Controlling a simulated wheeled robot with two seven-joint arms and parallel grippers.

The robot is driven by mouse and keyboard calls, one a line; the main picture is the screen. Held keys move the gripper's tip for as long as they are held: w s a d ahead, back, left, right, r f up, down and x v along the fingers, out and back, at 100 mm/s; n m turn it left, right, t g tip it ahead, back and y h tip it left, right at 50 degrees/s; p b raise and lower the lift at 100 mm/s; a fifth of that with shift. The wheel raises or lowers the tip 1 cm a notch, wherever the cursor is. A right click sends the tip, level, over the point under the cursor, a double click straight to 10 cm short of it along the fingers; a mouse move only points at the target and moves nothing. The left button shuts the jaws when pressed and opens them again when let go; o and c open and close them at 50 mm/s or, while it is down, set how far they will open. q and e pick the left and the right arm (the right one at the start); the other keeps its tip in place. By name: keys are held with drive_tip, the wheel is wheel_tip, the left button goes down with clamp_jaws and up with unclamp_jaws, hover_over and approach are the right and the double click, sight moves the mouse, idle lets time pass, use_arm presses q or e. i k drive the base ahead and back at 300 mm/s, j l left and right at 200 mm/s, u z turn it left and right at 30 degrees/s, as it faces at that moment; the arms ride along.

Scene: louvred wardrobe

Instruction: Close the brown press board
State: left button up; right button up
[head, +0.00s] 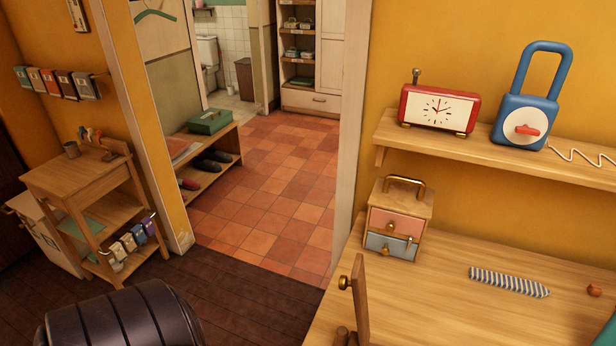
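No thing in the head view can be named the brown press board for certain. An upright brown wooden panel (360,300) with a round brass knob stands at the left front of the desk. Its lower part meets a rounded wooden piece (342,336) at the bottom edge, and the rest is cut off. I cannot tell whether the panel is hinged. Neither of my grippers is in view.
The wooden desk (440,285) holds a small drawer box (397,222) and a striped item (509,281). Above, a shelf (480,150) carries a red clock (438,109) and blue padlock (526,122). A dark ribbed rounded thing (118,322) is at bottom left. The tiled doorway floor (280,190) is clear.

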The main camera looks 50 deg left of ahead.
sight(357, 283)
drive_tip(key=k+j, duration=0.1)
drive_tip(key=j, duration=0.25)
drive_tip(key=j+z, duration=0.1)
drive_tip(key=j, duration=0.25)
drive_tip(key=k+j, duration=0.15)
drive_tip(key=j, duration=0.2)
drive_tip(key=k+j, duration=0.1)
drive_tip(key=j, duration=0.25)
drive_tip(key=z, duration=0.05)
